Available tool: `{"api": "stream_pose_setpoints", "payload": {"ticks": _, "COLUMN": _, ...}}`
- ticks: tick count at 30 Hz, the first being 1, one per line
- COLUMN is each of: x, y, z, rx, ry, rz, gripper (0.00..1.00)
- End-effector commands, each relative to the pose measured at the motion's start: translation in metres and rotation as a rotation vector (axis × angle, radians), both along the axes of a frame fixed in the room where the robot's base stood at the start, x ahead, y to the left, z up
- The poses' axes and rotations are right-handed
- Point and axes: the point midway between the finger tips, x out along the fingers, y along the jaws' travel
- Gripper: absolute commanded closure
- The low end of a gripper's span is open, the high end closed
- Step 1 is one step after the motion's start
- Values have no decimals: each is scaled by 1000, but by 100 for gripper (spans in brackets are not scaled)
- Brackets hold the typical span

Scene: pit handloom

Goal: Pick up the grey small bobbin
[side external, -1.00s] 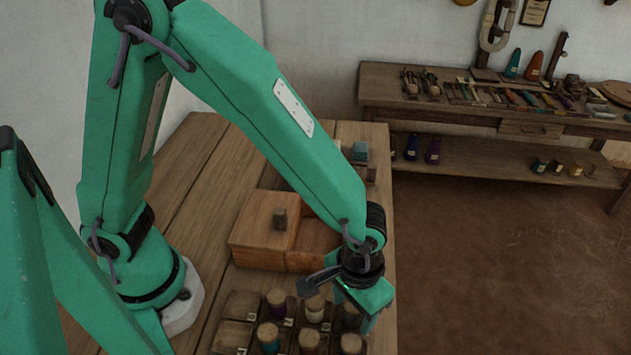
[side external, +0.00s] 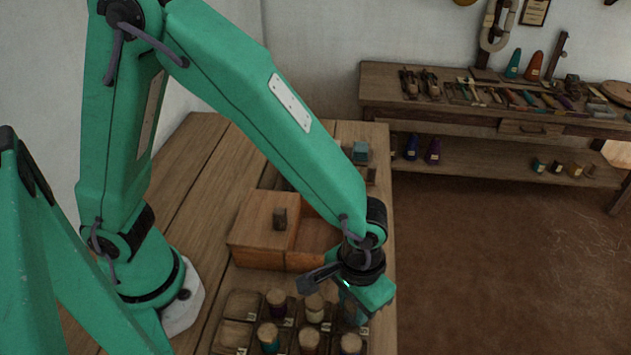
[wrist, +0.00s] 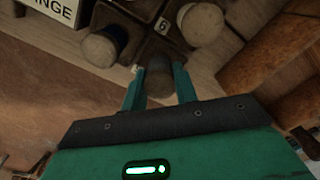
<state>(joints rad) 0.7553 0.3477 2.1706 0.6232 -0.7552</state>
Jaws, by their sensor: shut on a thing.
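In the wrist view, a dark grey-brown bobbin (wrist: 159,78) stands between the two green fingers of my gripper (wrist: 160,88). The fingers are shut on it, and its top faces the camera. In the side view, my gripper (side external: 358,312) is over the right part of the bobbin tray (side external: 232,334), at its back right compartment. The gripper mostly hides the held bobbin there. I cannot tell whether it is clear of its compartment.
Other bobbins stand close by in the tray, including a pale-topped one (side external: 314,307) just left of my gripper. A wooden box (side external: 262,232) with a lid knob stands behind the tray. The table's right edge is near my gripper. A workbench (side external: 450,107) stands at the back right.

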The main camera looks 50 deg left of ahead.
Motion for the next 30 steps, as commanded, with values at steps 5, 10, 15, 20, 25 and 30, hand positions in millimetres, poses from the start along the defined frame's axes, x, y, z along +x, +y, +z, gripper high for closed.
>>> {"api": "stream_pose_setpoints", "payload": {"ticks": 5, "x": 0, "y": 0, "z": 18, "rx": -2, "ry": -2, "rz": 0, "gripper": 93}}
{"api": "stream_pose_setpoints", "payload": {"ticks": 10, "x": -9, "y": -3, "z": 40, "rx": -2, "ry": -2, "rz": -4, "gripper": 93}}
{"api": "stream_pose_setpoints", "payload": {"ticks": 15, "x": -38, "y": -12, "z": 57, "rx": -2, "ry": -2, "rz": -7, "gripper": 93}}
{"api": "stream_pose_setpoints", "payload": {"ticks": 20, "x": -66, "y": -19, "z": 74, "rx": -3, "ry": -2, "rz": -6, "gripper": 93}}
{"api": "stream_pose_setpoints", "payload": {"ticks": 25, "x": -89, "y": -25, "z": 88, "rx": -1, "ry": -1, "rz": -4, "gripper": 93}}
{"api": "stream_pose_setpoints", "payload": {"ticks": 30, "x": -104, "y": -30, "z": 98, "rx": 0, "ry": 0, "rz": -3, "gripper": 93}}
